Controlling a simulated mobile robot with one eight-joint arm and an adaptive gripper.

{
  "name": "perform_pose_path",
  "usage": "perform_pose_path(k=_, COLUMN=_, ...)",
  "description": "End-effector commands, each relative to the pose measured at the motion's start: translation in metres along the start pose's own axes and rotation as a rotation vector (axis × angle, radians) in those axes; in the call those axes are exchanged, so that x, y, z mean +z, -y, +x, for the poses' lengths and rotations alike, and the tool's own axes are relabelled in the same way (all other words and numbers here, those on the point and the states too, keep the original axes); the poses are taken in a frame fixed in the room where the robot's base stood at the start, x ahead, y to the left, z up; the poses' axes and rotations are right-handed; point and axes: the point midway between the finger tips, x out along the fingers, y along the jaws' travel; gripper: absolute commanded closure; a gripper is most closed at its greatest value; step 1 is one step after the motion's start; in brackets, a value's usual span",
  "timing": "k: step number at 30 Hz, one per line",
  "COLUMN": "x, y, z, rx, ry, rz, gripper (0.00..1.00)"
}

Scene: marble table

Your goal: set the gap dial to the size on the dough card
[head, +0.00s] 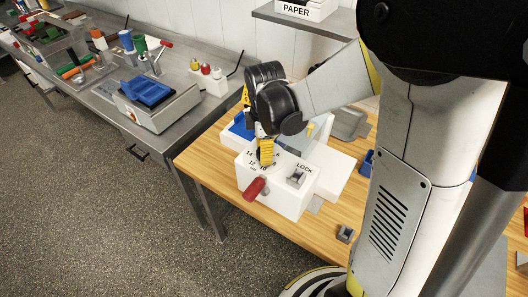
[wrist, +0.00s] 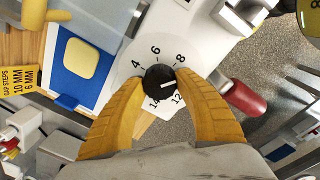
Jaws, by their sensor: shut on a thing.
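The gap dial is a black knob (wrist: 160,78) with a white pointer line, on a white face marked 4, 6, 8, 12 and 14 in the wrist view. The pointer faces right, between 8 and 12; the mark there is hidden by a finger. My gripper (wrist: 163,80) has its yellow fingers closed on opposite sides of the knob. In the head view my gripper (head: 266,150) reaches down onto the white machine (head: 285,200). A yellow card (wrist: 20,80) at the left of the wrist view reads "GAP STEPS", 10 MM and 6 MM.
A LOCK lever (head: 297,178) and a red handle (head: 255,188) stick out of the machine close to the dial. A blue board (wrist: 75,85) with a pale yellow dough piece (wrist: 80,58) lies beside it. The wooden table (head: 205,160) is bare at its left corner.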

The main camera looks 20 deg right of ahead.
Motion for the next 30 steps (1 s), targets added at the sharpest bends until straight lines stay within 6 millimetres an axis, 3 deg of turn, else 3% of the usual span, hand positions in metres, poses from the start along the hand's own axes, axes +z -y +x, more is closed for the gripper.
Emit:
perform_pose_path(k=15, x=0.0003, y=0.0018, z=0.0009, rx=-0.002, ry=-0.022, rz=-0.367, gripper=0.91)
perform_pose_path(k=30, x=0.0003, y=0.0021, z=0.0006, rx=-0.003, ry=-0.027, rz=-0.455, gripper=0.91)
